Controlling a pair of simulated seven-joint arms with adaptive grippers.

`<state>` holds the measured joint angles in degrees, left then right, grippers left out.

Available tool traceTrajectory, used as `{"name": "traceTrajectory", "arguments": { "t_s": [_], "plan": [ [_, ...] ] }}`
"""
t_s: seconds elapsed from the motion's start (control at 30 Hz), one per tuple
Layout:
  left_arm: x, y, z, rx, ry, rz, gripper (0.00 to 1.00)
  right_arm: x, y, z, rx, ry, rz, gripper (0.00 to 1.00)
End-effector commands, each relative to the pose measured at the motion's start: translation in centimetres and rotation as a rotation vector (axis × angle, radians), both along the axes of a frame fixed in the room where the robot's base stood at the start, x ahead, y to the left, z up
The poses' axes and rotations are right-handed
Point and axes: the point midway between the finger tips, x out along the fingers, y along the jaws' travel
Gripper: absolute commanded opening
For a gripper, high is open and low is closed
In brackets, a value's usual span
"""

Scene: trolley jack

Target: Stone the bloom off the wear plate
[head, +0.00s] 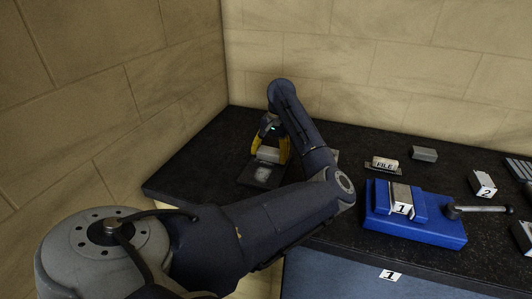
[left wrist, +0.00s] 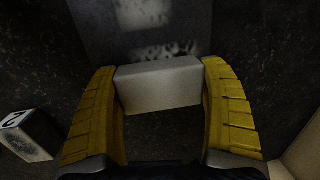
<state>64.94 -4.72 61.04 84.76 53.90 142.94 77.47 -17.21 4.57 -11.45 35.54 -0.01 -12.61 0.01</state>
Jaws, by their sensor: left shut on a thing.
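The wear plate (head: 258,176) is a dark flat plate at the left of the black bench, with pale blotches on its face. In the left wrist view the plate (left wrist: 92,32) carries whitish patches (left wrist: 165,50) just beyond the stone. My left gripper (head: 270,146), with yellow fingers, is over the plate and shut on a light grey rectangular stone (head: 268,154). The stone (left wrist: 158,84) sits between both fingertips in the wrist view. I cannot tell whether its underside touches the plate. My right gripper is not in view.
A blue vise (head: 440,228) holds a block marked 1 (head: 402,200); its handle (head: 485,209) points right. A holder marked FILE (head: 384,165), a grey block (head: 423,154) and a block marked 2 (head: 483,184) stand on the bench. Stone walls close the back and left.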

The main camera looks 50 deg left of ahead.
Motion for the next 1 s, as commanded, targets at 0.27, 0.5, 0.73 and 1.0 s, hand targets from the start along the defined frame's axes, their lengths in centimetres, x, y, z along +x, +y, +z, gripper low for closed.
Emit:
{"name": "traceTrajectory", "arguments": {
  "t_s": [0.27, 0.5, 0.73, 1.0],
  "plan": [
    [0.4, -1.5, -0.1, 0.0, 0.0, 0.011, 0.41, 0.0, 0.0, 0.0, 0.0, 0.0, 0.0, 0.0],
    [0.5, -1.5, 3.0, -0.001, -0.002, 0.011, 0.41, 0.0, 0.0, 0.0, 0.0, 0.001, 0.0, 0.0],
    [0.6, -1.5, 5.1, -0.001, -0.004, 0.009, 0.41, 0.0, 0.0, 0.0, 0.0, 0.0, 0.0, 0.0],
    [0.5, -1.5, 7.2, -0.001, -0.002, 0.01, 0.41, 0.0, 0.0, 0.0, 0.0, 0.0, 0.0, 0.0]
  ]
}}
